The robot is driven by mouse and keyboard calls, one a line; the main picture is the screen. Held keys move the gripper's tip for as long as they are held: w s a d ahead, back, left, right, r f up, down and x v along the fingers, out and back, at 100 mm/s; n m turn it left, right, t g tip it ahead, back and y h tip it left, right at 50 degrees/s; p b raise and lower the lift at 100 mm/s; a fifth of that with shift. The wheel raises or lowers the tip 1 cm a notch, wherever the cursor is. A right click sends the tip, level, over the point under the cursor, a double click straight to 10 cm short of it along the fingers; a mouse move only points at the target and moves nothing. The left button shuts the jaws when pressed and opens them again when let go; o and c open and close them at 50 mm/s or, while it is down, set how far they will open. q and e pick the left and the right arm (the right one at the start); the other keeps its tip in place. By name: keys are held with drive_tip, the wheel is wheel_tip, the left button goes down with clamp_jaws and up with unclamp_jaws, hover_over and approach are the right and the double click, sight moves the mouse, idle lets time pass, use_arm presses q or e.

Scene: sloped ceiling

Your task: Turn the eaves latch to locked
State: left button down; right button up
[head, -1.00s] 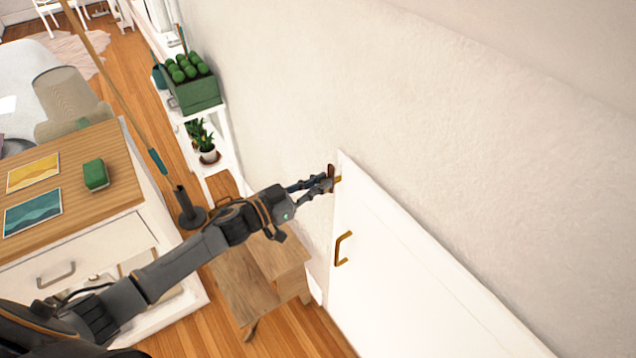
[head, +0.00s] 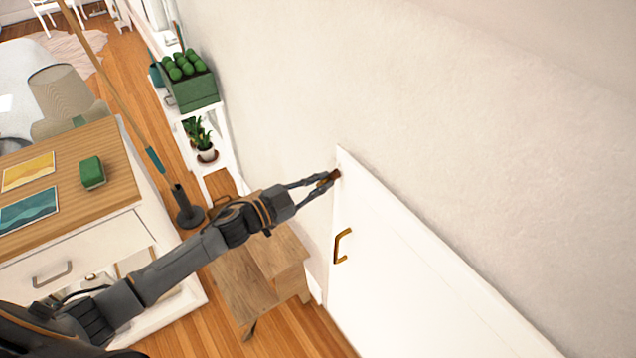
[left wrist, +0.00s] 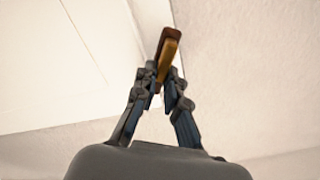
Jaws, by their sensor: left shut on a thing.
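The eaves latch (head: 335,174) is a small reddish-brown and brass piece at the upper left corner of the white eaves door (head: 420,270). My left gripper (head: 326,182) reaches it from the left and is shut on it. In the left wrist view the latch (left wrist: 168,54) shows its brass bar in front of a brown part, slightly tilted, with the fingertips of my left gripper (left wrist: 160,85) on either side of its lower end. The fingers hide part of the latch in the head view. My right gripper is in neither view.
A brass pull handle (head: 341,246) is on the door below the latch. A wooden step stool (head: 250,275) stands under my left arm. A drawer cabinet (head: 110,190) is at the left, and a white shelf with a green crate (head: 196,92) stands along the wall.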

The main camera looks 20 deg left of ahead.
use_arm(q)
drive_tip(key=m+b, duration=0.1)
drive_tip(key=m, duration=0.2)
drive_tip(key=f+m+b, duration=0.1)
drive_tip(key=m+b, duration=0.1)
drive_tip(key=m, duration=0.2)
drive_tip(key=m+b, duration=0.1)
drive_tip(key=m, duration=0.3)
drive_tip(key=shift+s+d+f+b, duration=0.3)
drive_tip(key=shift+d+f+b, duration=0.05)
drive_tip(key=shift+d+b, duration=0.05)
drive_tip(key=shift+m, duration=0.4)
drive_tip(key=c, duration=1.4)
unclamp_jaws()
drive_tip(key=shift+s+a, duration=0.1)
drive_tip(key=v, duration=1.1)
drive_tip(key=shift+s+a, duration=0.25)
drive_tip(key=shift+s, duration=0.05)
